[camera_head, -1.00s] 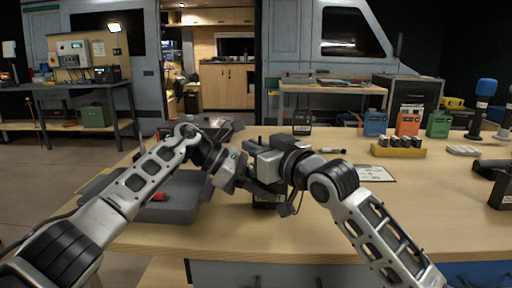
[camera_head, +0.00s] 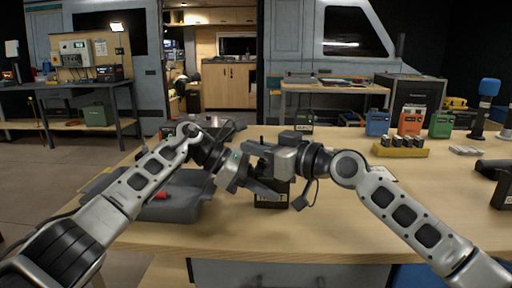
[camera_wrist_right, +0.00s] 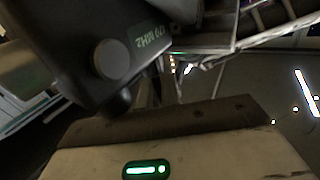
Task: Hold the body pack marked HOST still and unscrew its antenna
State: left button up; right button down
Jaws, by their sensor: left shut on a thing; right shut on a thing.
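The black body pack (camera_head: 271,202) stands upright on the wooden bench in the head view, its pale front label partly covered by my left gripper. My left gripper (camera_head: 264,188) reaches in from the left, low, and is shut on the pack. My right gripper (camera_head: 266,152) is just above it, coming from the right, shut on what looks like the antenna; a thin dark tip (camera_head: 262,140) shows above the jaws. In the right wrist view the dark pack (camera_wrist_right: 75,35) fills the upper left, with "MHz" lettering upside down and a round knob. The grip itself is mostly hidden there.
A grey tray (camera_head: 185,212) with a red item lies left of the pack. Blue (camera_head: 377,123), orange (camera_head: 410,121) and green (camera_head: 441,125) packs stand at the back right, behind a yellow battery block (camera_head: 400,151).

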jog(key=shift+n+g+y, duration=0.3)
jog(key=shift+g+y, duration=0.1)
jog(key=shift+g, duration=0.1)
jog(key=shift+s+a+n+g+y, duration=0.15)
jog(key=shift+n+g+y, duration=0.3)
jog(key=shift+n+g, duration=0.75)
jog(key=shift+s+d+n+g+y, duration=0.15)
jog(key=shift+n+g+y, duration=0.5)
jog(key=shift+g, duration=0.95)
jog(key=shift+a, duration=0.1)
jog(key=c, duration=1.7)
grip_release()
jog(key=m+t+h, duration=0.1)
jog(key=t, duration=0.2)
jog(key=shift+m, duration=0.35)
jog(key=shift+w+m+t+h, duration=0.25)
jog(key=shift+m+t+h, duration=0.45)
jog(key=shift+m+t, duration=0.5)
